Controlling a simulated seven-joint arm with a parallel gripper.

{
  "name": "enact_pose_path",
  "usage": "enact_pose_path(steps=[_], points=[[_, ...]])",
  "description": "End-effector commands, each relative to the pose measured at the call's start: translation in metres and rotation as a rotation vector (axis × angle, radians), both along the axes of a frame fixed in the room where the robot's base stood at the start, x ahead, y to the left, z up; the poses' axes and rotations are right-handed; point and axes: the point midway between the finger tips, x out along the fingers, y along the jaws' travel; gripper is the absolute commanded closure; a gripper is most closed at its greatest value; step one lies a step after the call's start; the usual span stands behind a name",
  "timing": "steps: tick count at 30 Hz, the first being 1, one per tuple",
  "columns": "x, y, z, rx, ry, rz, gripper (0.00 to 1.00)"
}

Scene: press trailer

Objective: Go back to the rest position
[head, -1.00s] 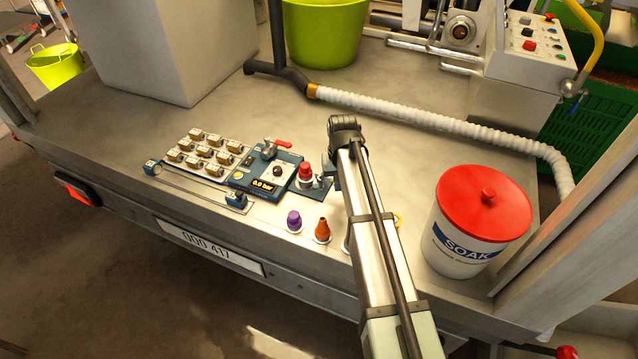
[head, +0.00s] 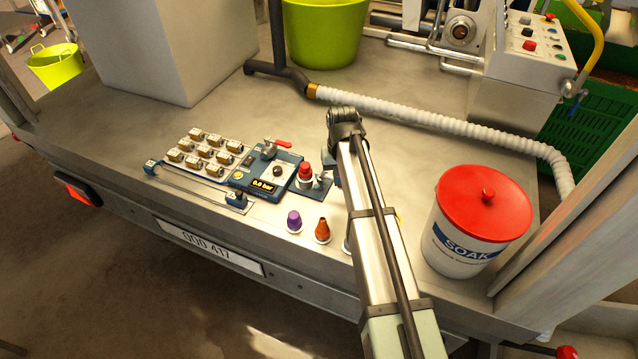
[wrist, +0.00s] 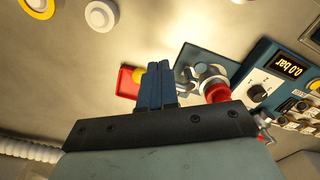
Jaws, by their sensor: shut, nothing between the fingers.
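My gripper (wrist: 158,68) shows in the wrist view, its two dark blue fingers together and nothing between them. It hangs above the metal deck, apart from the panel parts as far as I can tell. Just beyond the fingertips is a small red piece (wrist: 127,82) with a yellow part, partly hidden by the fingers. To the right of the fingers is a valve fitting with a red knob (wrist: 217,91), also seen in the head view (head: 305,169). In the head view my arm hides the fingers.
The blue gauge panel (head: 268,172) reads 0.0 bar, with brass blocks (head: 203,150) left of it. The SOAK bucket (head: 468,222) is right of my arm. A white hose (head: 440,121) crosses behind.

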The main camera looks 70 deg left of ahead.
Motion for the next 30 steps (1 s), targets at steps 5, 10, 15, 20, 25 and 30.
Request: enact_pose_path(steps=[5,10,15,20,25,30], points=[[0.000,0.000,0.018,0.001,0.000,0.000,1.00],[0.000,0.000,0.035,0.000,0.000,0.000,1.00],[0.000,0.000,0.051,0.001,0.000,0.000,1.00],[0.000,0.000,0.065,0.000,0.000,0.000,1.00],[0.000,0.000,0.071,0.000,0.000,0.000,1.00],[0.000,0.000,0.072,0.000,0.000,0.000,1.00]])
